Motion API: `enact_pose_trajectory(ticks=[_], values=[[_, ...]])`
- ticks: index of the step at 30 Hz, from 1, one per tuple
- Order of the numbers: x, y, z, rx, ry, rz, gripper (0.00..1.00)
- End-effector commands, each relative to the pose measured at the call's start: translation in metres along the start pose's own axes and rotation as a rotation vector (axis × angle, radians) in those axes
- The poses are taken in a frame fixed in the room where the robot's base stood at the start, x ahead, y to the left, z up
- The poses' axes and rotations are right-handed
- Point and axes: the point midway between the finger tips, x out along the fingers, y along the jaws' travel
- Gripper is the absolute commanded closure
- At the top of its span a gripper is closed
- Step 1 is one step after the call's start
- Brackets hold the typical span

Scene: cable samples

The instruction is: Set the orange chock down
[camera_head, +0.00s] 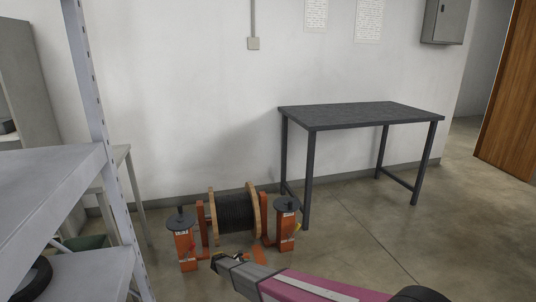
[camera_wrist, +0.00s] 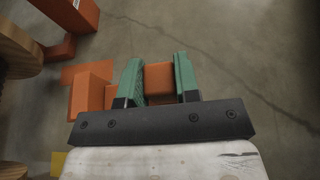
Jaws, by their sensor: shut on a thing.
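The orange chock (camera_wrist: 158,78) sits between the two green fingers of my gripper (camera_wrist: 158,76) in the wrist view, with a finger against each side. My gripper is shut on it, low over the concrete floor. In the head view my gripper (camera_head: 228,260) is in front of the cable drum, and the held chock cannot be made out clearly there. How far the chock's underside is from the floor cannot be told.
A cable drum (camera_head: 236,212) with wooden flanges stands between orange jack stands (camera_head: 185,245) and (camera_head: 285,228). Another orange piece (camera_wrist: 90,88) lies just left of my fingers. A dark table (camera_head: 362,115) stands behind right; grey shelving (camera_head: 60,200) is at left. Floor to the right is clear.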

Motion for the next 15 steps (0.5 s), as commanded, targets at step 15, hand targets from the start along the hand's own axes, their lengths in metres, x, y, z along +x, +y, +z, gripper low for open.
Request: enact_pose_trajectory(ticks=[15], values=[[0.000, -0.023, 0.181, -0.027, -0.001, 0.075, 1.00]])
